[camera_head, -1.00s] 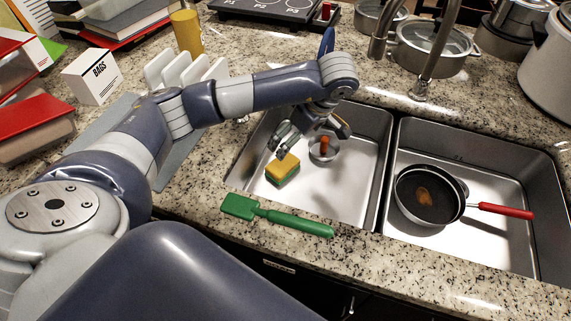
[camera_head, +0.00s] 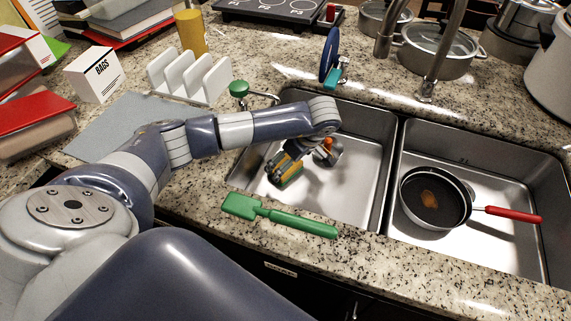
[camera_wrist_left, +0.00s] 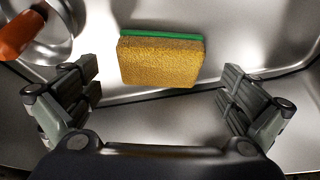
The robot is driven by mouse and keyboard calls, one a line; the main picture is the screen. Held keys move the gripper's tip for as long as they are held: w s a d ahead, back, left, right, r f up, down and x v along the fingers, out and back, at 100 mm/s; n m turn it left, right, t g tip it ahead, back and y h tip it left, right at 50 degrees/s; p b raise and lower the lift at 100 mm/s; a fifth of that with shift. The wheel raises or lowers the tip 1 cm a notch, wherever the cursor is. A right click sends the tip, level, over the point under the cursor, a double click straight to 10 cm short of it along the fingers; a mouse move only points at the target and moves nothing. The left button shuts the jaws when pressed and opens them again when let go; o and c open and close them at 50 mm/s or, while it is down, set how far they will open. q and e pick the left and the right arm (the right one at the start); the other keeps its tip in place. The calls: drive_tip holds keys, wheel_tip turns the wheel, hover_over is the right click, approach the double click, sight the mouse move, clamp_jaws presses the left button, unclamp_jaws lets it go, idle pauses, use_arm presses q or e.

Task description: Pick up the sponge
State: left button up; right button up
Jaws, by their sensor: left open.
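The sponge (camera_wrist_left: 160,60), yellow with a green layer, lies in the left sink basin. In the head view only part of the sponge (camera_head: 290,180) shows, since my left gripper (camera_head: 283,165) covers much of it. In the left wrist view my left gripper (camera_wrist_left: 160,98) is open, with one finger on each side. The sponge is ahead of the fingers and centred between them, and I see no finger touching it. My right gripper is not in view.
A small metal lid or cup with an orange handle (camera_wrist_left: 22,33) is beside the sponge. The sink wall and divider (camera_head: 385,175) bound the basin. A green spatula (camera_head: 280,216) lies on the front counter edge. A pan (camera_head: 435,198) sits in the right basin.

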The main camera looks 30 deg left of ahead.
use_arm(q)
drive_tip(key=shift+x, duration=1.05)
drive_tip(key=c, duration=1)
drive_tip(key=shift+r+b, duration=0.3)
drive_tip(key=shift+r, duration=8.75)
